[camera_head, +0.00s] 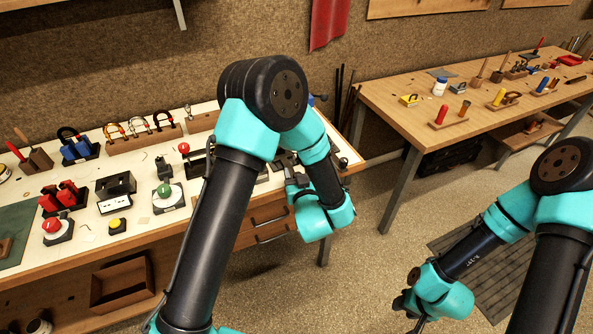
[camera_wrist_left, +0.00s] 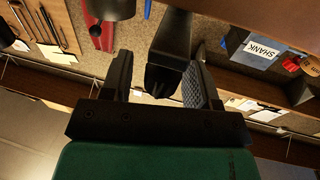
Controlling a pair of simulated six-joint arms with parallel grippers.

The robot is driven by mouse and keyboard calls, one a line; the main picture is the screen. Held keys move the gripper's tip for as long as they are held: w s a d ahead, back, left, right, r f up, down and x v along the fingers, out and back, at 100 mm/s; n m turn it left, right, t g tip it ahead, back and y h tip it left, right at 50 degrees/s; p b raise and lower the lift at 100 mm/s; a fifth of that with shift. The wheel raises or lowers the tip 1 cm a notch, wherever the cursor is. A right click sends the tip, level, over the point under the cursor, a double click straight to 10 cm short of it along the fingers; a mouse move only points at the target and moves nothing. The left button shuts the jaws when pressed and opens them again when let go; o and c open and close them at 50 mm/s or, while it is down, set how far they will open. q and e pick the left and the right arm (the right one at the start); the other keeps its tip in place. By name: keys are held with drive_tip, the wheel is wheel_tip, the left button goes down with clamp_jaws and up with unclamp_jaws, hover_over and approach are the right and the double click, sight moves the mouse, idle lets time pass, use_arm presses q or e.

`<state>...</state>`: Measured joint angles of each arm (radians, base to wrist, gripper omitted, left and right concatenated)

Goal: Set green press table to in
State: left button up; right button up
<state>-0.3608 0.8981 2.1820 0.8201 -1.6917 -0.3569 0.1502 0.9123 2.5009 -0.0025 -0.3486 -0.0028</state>
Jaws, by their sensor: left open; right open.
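I cannot single out the green press table with certainty. A green-knobbed device (camera_head: 164,190) on a pale base stands on the left workbench (camera_head: 140,222), well left of my left gripper. My left gripper (camera_head: 285,160) is at the right end of that bench, partly hidden by its own arm. In the left wrist view its fingers (camera_wrist_left: 160,68) are apart, with a dark block-like part (camera_wrist_left: 172,45) showing between them; I cannot tell if they touch it. My right gripper (camera_head: 408,308) is low over the floor, away from both benches, and looks empty.
A red-knobbed device (camera_head: 51,226) and a yellow-buttoned box (camera_head: 117,225) stand on the left bench, with racks of tools behind. A second bench (camera_head: 420,90) is at the right. In the wrist view, a box labelled SHANK (camera_wrist_left: 262,48) is at upper right.

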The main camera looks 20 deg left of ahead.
use_arm(q)
drive_tip(key=shift+w+a, duration=0.3)
drive_tip(key=shift+w, duration=0.3)
drive_tip(key=shift+c, duration=0.5)
clamp_jaws()
